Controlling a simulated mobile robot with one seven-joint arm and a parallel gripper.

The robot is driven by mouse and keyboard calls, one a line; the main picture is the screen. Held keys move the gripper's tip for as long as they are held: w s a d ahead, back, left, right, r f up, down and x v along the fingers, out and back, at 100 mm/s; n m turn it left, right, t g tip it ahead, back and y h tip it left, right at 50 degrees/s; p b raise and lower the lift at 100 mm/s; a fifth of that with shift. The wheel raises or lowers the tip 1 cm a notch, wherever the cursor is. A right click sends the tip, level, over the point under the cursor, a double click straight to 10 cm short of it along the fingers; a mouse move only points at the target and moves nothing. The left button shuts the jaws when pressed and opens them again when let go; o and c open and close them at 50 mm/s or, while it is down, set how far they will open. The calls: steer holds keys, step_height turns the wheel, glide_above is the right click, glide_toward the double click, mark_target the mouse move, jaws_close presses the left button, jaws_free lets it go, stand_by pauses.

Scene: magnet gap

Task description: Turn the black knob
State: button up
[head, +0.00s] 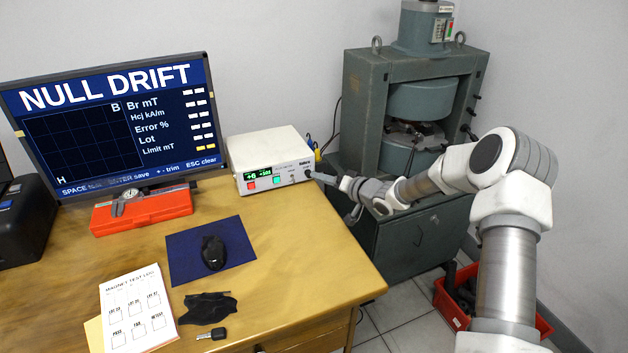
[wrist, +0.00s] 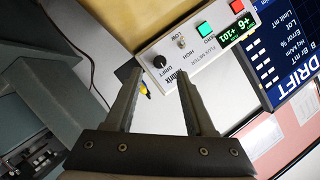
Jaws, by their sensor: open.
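The black knob (head: 307,173) sits at the right end of the front panel of a white flux meter (head: 268,147). In the wrist view the knob (wrist: 159,61), labelled DRIFT, shows just beyond and between my fingertips. My gripper (head: 320,177) is in front of the panel's right end in the head view. In the wrist view my gripper (wrist: 159,80) is open, with one finger to each side of the knob in the picture. I cannot tell whether the fingertips overlap the knob in depth. The meter's green display (wrist: 236,31) is lit, its digits small.
A monitor (head: 110,125) reading NULL DRIFT stands left of the meter. An orange case (head: 142,208) with a caliper lies below it. A grey-green magnet machine (head: 368,130) stands right of the wooden desk (head: 310,260).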

mark_target(309, 174)
steer(key=shift+b+x, duration=0.35)
steer(key=shift+x, duration=2.15)
jaws_close()
